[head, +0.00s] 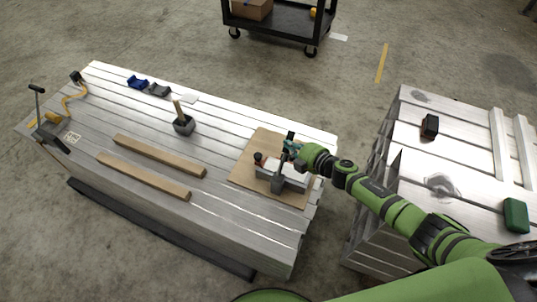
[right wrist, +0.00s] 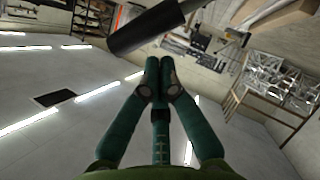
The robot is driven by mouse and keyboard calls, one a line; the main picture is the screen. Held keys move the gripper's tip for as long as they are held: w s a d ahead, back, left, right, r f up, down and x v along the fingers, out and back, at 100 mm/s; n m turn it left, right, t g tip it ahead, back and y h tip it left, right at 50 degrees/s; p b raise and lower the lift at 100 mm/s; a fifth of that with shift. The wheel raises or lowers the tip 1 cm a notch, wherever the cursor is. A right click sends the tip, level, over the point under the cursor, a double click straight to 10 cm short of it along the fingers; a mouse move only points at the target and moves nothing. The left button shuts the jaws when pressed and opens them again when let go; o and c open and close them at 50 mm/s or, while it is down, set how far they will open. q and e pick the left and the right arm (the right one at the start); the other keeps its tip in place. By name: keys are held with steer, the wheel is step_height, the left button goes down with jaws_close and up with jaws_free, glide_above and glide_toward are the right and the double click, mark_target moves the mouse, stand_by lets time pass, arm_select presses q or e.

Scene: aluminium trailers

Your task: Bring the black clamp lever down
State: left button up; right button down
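The clamp (head: 278,184) is a grey metal fixture with a pale block, on a brown wooden board (head: 245,178) at the right end of the slatted aluminium bench. A black lever handle (head: 291,135) stands up behind my right gripper (head: 288,147). A black cylinder, apparently that handle (right wrist: 148,30), crosses the top of the right wrist view, just beyond the fingertips (right wrist: 160,62). The right fingers are together with nothing visible between them. Contact with the handle cannot be told. My arm hides part of the clamp's right side. My left gripper is not in view.
Two wooden bars (head: 160,155) and a grey block with a wooden handle (head: 183,124) lie left of the board. A second slatted surface (head: 460,150) holds a black block (head: 430,126) and a green block (head: 515,215). A black cart (head: 285,22) stands behind.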

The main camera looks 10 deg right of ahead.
arm_select(q)
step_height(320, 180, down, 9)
steer(key=b, duration=0.9)
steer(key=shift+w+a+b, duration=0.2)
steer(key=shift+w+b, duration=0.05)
steer(key=shift+b, duration=0.05)
arm_select(e)
steer(key=w+d+f+m+g+y, duration=0.1)
steer(key=w+d+f+m+g, duration=0.2)
steer(key=w+f, duration=0.3)
steer(key=shift+d+f, duration=0.9)
steer(key=shift+f, duration=0.3)
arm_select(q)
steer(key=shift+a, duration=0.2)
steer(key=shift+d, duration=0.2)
arm_select(e)
steer(key=v, duration=1.2)
steer(key=shift+d, duration=0.15)
